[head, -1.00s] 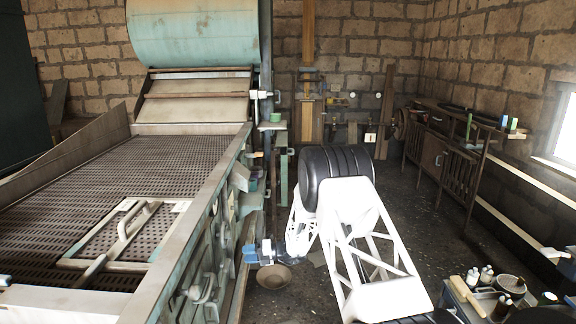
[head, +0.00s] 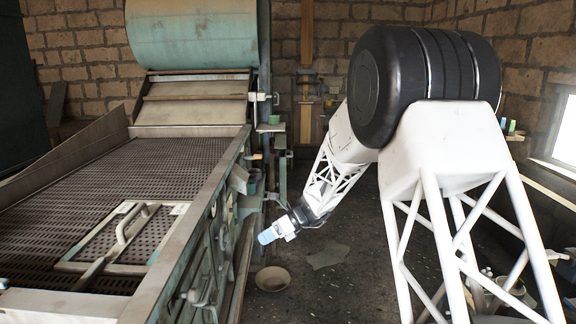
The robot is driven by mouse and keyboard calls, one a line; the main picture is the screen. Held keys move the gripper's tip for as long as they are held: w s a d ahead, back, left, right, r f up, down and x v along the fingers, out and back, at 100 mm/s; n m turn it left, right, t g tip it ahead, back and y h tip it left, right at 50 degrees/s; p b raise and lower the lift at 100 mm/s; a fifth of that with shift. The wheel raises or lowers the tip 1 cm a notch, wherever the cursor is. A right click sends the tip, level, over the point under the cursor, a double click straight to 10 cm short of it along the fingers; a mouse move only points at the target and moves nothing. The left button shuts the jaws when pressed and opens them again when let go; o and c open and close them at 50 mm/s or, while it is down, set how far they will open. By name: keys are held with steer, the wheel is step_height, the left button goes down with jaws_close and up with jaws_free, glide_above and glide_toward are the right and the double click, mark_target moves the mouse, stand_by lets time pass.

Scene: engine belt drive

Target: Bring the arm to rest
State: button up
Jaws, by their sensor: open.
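My gripper (head: 267,236) is small in the head view, at the end of my white lattice arm, near the middle of the picture. It has a light blue tip and points down and left. It is open, and nothing shows between its fingers, though they are too small to make out clearly. It hangs beside the machine's right side, apart from it in the picture, above and behind a round pan (head: 272,279) on the floor.
A large machine with a perforated metal deck (head: 150,170) and a teal drum (head: 190,33) fills the left. A brick wall (head: 345,30) closes the back. Bottles and a pot (head: 508,290) stand at the lower right, partly hidden by my arm. Dark floor (head: 340,280) is open between.

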steer(key=s+d+r+n+h, duration=0.3)
steer(key=s+d+r+n, duration=0.4)
steer(key=s, duration=0.5)
steer(key=s+d+r+n+t+h, duration=0.1)
steer(key=s+d+n, duration=0.4)
steer(key=s, duration=0.6)
steer(key=s+d+r+n+t+h, duration=0.2)
steer(key=s+d+n+h, duration=0.3)
steer(key=s, duration=0.7)
steer(key=s+d+r+n+t+h, duration=0.2)
steer(key=s+d+n, duration=0.3)
steer(key=s+d, duration=0.3)
steer(key=s+r+h, duration=0.1)
steer(key=s, duration=0.3)
steer(key=shift+r, duration=0.2)
